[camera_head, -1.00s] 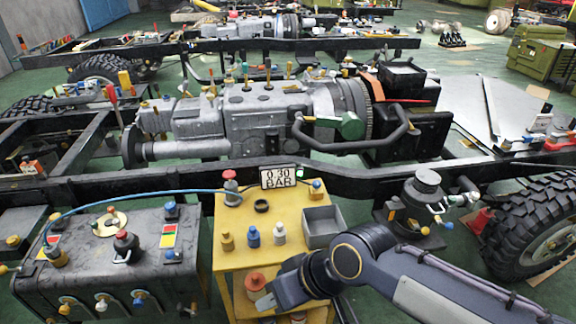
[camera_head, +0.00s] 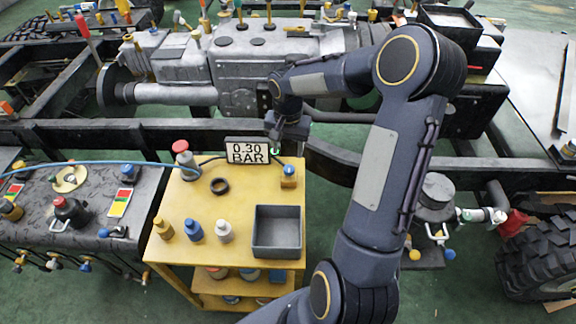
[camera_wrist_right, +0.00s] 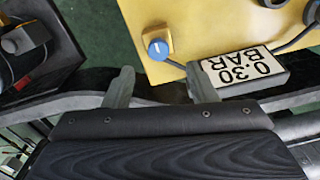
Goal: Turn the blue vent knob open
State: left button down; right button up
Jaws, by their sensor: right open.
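The blue vent knob (camera_head: 289,170) sits on a small yellow block at the back right corner of the yellow cart top. It also shows in the right wrist view (camera_wrist_right: 158,49), with a pale line across its face. My right gripper (camera_head: 275,137) is above and behind the cart's back edge, close to the knob. In the right wrist view, its two fingers (camera_wrist_right: 160,84) are spread and empty, and the knob appears beyond the gap between them, apart from both. My left gripper is not in view.
A "0.30 BAR" display (camera_head: 247,151) stands just left of the knob, with a cable beside it. A grey bin (camera_head: 277,232), a black ring (camera_head: 220,186) and several small bottles are on the cart. A dark chassis rail (camera_head: 340,160) runs behind it.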

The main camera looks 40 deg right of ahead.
aim_at(289, 168)
jog(key=shift+w+d+f, duration=0.2)
jog(key=shift+d+f, duration=0.25)
jog(key=shift+d, duration=0.05)
notch_tip(289, 168, down, 6)
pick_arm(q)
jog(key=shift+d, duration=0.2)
pick_arm(e)
jog(key=shift+a+f, duration=0.1)
jog(key=shift+f, duration=0.6)
jog(key=c, duration=1)
